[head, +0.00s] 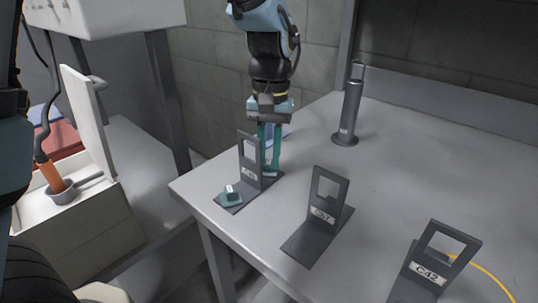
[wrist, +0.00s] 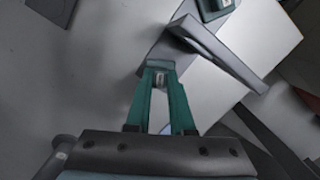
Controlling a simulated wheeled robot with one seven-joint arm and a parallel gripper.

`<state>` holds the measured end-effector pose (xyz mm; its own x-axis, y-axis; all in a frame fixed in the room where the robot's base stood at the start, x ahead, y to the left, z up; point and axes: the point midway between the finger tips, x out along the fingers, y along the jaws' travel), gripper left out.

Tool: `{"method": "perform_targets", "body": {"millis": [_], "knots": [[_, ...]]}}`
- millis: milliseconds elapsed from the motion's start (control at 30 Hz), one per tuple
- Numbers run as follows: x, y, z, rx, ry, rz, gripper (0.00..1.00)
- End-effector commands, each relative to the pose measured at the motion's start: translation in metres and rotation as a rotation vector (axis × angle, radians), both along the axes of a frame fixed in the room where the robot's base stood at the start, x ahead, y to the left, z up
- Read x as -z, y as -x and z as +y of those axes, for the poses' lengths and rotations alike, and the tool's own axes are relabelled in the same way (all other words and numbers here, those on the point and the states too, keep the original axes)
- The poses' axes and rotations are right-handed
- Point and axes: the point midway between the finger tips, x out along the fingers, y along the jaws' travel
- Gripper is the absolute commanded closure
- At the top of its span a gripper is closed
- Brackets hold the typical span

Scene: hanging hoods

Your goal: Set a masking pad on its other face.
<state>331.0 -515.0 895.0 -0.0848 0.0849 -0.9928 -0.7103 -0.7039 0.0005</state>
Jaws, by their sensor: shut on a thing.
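My gripper (head: 268,168) points down at the table, just behind the leftmost upright dark stand (head: 250,160). Its teal fingers, also in the wrist view (wrist: 159,85), are close together on a small teal piece with a pale grey middle (wrist: 158,79), which looks like a masking pad. The fingers hide most of it, and I cannot tell which face is down or whether it touches the table. A similar teal pad with a pale knob (head: 231,196) lies on that stand's base plate; part of it shows at the top of the wrist view (wrist: 213,8).
Two more labelled stands, a middle one (head: 323,205) and one marked C42 (head: 433,262), stand to the right on the grey table (head: 410,155). A dark post (head: 349,112) stands behind. An open pale box (head: 85,225) is at left.

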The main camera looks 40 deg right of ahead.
Motion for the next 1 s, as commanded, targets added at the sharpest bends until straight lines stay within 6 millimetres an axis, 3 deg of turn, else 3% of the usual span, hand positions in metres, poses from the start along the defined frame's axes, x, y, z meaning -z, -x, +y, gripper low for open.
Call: {"method": "perform_targets", "body": {"millis": [100,133,400,767,1000], "knots": [[0.000,0.000,0.000,0.000,0.000,0.000,1.00],[0.000,0.000,0.000,0.000,0.000,0.000,0.76],[0.000,0.000,0.000,0.000,0.000,0.000,0.45],[-0.006,-0.001,-0.001,0.000,0.001,0.000,0.44],[-0.047,-0.004,-0.005,0.001,0.005,-0.002,0.44]]}}
